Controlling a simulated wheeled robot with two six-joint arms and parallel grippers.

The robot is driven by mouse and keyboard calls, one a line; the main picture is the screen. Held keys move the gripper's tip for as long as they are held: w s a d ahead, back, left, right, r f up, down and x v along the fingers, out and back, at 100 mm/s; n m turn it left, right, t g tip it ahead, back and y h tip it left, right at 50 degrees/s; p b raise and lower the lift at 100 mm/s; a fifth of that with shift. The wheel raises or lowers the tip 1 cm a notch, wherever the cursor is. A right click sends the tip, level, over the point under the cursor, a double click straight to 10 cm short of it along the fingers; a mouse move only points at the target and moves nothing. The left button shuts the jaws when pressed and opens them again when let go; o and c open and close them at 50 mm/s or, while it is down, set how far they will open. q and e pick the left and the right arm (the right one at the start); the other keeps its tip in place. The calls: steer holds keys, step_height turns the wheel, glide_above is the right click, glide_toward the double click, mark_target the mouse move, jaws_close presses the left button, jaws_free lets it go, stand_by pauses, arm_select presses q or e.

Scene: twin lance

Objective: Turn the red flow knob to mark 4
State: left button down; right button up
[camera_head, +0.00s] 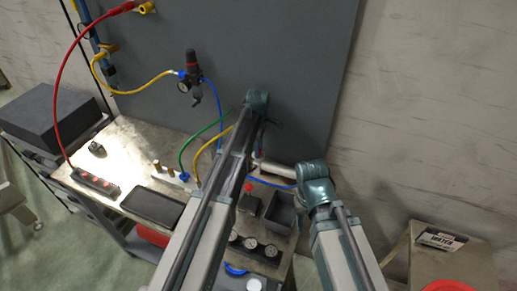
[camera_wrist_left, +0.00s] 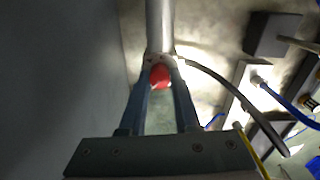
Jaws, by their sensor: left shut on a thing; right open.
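In the left wrist view, a red knob (camera_wrist_left: 160,75) sits at the near end of a grey metal cylinder (camera_wrist_left: 160,25). My left gripper (camera_wrist_left: 160,80) has its fingertips shut on the knob, one on each side. In the head view my left arm covers the place where this gripper is, so neither its fingers nor the held knob can be made out there. My right arm comes up from the bottom right. Its gripper is not visible, and the mark numbers cannot be read.
A bench (camera_head: 131,150) carries a black tray (camera_head: 152,206), a red-buttoned strip (camera_head: 95,182), a grey open bin (camera_head: 280,211) and several round gauges. Another red knob tops the regulator (camera_head: 192,76) on the grey panel (camera_head: 290,50). Yellow, green and blue hoses hang near my left arm.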

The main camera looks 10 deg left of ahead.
arm_select(q)
steer(key=m, duration=1.9)
steer(key=shift+m, duration=0.3)
stand_by(0.5)
steer(key=c, duration=0.6)
jaws_free()
